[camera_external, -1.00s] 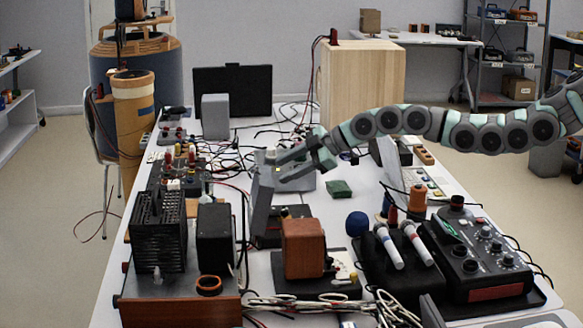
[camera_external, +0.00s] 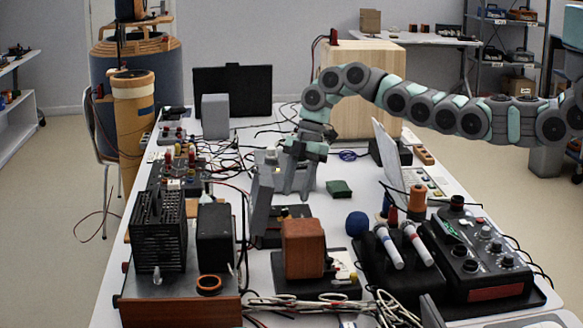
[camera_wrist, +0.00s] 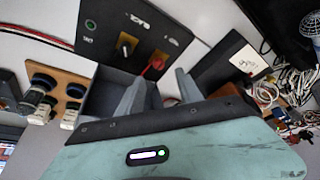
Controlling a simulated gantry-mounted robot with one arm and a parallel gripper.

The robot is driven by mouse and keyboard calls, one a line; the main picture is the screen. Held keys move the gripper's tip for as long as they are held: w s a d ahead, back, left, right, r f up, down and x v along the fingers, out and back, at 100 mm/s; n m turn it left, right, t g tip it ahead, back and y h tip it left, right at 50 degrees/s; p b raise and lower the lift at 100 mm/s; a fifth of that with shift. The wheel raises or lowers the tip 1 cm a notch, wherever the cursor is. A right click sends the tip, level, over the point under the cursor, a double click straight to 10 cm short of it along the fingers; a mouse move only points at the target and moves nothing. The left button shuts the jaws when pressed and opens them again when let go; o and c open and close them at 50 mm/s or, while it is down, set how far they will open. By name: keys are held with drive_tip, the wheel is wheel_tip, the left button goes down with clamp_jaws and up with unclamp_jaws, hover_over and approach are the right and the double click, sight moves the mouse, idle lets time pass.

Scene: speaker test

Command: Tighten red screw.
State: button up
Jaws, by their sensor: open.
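In the wrist view, a small red piece (camera_wrist: 153,66), which looks like the red screw, sits on a dark panel (camera_wrist: 105,30) beside a black-and-white switch or knob. My gripper (camera_wrist: 160,77) is open and empty. Its two grey fingers are apart, with the red piece showing just beyond and between their tips. I cannot tell the remaining gap, and no contact is visible. In the external view my gripper (camera_external: 293,194) points down over the middle of the table, behind a grey upright plate (camera_external: 262,205). I cannot make out the red piece there.
A brown block (camera_external: 303,248) on a dark base stands in front of my gripper. A green block (camera_external: 339,188) lies to its right. Black instruments and microphones (camera_external: 388,247) crowd the right front. Cables run across the table. A wooden box (camera_external: 385,75) stands behind.

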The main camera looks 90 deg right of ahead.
drive_tip(key=b+x, duration=0.3)
drive_tip(key=x, duration=0.4)
drive_tip(key=shift+d, duration=0.1)
drive_tip(key=shift+w+a+f+b, duration=0.25)
drive_tip(key=shift+f+b, duration=0.15)
drive_tip(key=shift+b, duration=0.45)
clamp_jaws()
